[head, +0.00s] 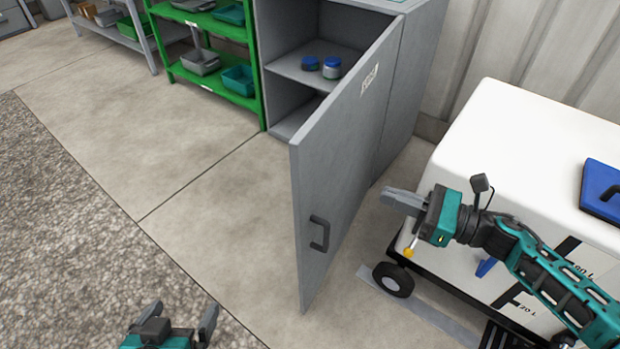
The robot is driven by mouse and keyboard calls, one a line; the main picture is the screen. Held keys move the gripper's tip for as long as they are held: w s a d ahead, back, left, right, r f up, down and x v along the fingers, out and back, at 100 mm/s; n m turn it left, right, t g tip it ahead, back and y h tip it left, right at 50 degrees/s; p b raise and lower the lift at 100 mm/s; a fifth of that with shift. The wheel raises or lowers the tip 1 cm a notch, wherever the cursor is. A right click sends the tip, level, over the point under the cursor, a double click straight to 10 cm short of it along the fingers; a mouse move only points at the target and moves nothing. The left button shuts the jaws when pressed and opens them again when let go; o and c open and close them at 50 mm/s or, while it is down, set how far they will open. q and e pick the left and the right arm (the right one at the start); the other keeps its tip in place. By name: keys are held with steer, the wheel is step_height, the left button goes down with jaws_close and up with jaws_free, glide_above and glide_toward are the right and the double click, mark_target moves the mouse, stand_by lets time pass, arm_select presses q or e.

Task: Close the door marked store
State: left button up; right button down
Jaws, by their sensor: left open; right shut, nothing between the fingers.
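The grey cabinet door (345,150) stands wide open, swung out toward me. Light lettering, too small to read surely, shows near its top, and a dark handle (319,233) sits near its free edge. The open cabinet (290,38) behind it holds two small blue-lidded jars (331,67) on a shelf. My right gripper (389,197) is shut and empty, to the right of the door and apart from it, pointing left toward its face. My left gripper (180,316) is open and empty at the bottom edge, left of and below the door; its arm is out of view.
A white wheeled chest (540,140) with a blue item on top stands at the right, under my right arm. A green shelf rack (262,62) with bins adjoins the cabinet's left. Open concrete floor (200,200) lies left of the door.

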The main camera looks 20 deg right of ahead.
mark_target(313, 168)
steer(key=x, duration=1.3)
steer(key=shift+w+a, duration=0.2)
steer(key=shift+a, duration=0.1)
